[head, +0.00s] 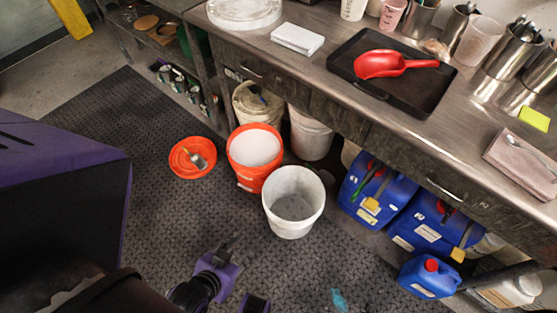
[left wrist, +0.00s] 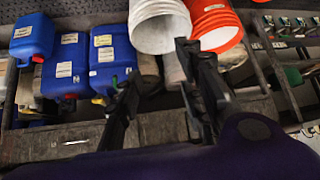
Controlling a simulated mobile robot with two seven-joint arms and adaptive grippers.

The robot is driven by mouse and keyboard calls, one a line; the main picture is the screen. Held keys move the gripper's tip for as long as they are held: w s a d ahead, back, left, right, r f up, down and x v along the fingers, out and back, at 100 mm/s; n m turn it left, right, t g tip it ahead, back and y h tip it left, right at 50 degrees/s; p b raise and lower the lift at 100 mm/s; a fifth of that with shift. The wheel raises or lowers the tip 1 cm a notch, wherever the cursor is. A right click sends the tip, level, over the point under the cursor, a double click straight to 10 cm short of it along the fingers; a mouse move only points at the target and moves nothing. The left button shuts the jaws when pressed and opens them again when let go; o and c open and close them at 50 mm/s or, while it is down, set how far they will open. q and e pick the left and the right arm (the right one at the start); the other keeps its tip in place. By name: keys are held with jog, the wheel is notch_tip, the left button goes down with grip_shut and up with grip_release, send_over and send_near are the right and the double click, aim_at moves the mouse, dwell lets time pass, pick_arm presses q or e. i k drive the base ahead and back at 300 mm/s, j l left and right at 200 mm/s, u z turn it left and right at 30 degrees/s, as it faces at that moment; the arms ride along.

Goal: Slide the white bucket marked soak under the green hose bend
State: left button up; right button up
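A white, empty, open bucket (head: 293,205) stands upright on the dark floor mat in front of the bench. No "soak" marking is readable on it. It also shows tilted by the camera angle in the left wrist view (left wrist: 160,25). My left gripper (head: 225,262) is low in the head view, left of and nearer than the bucket, not touching it. In the left wrist view its two black fingers (left wrist: 160,60) are spread apart with nothing held between them. I cannot make out a green hose bend. My right gripper is not in view.
An orange bucket (head: 243,172) with white contents stands close behind and left of the white one. An orange lid (head: 178,160) lies left. Pale buckets (head: 310,135) and blue canisters (head: 372,192) sit under the bench (head: 330,95). The mat's left part is clear.

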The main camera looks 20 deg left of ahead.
aim_at(294, 197)
jog(key=k+u, duration=0.5)
jog(key=z, duration=0.3)
jog(key=j+z, duration=0.25)
jog(key=z, duration=0.15)
jog(key=i+j+z, duration=0.1)
jog(key=j+z, duration=0.15)
jog(key=z, duration=0.15)
jog(key=j+z, duration=0.25)
jog(key=z, duration=0.15)
jog(key=j+z, duration=0.15)
jog(key=j, duration=0.2)
jog(key=k+j+z, duration=0.2)
jog(key=j, duration=0.15)
jog(key=j+z, duration=0.15)
jog(key=j, duration=0.2)
jog(key=k+j, duration=0.1)
jog(key=j, duration=0.25)
jog(key=k+j, duration=0.1)
jog(key=j, duration=0.3)
jog(key=k+j+z, duration=0.1)
jog(key=j, duration=0.25)
jog(key=k+j, duration=0.15)
jog(key=j, duration=0.25)
jog(key=k+j, duration=0.1)
jog(key=j, duration=0.25)
jog(key=z, duration=0.05)
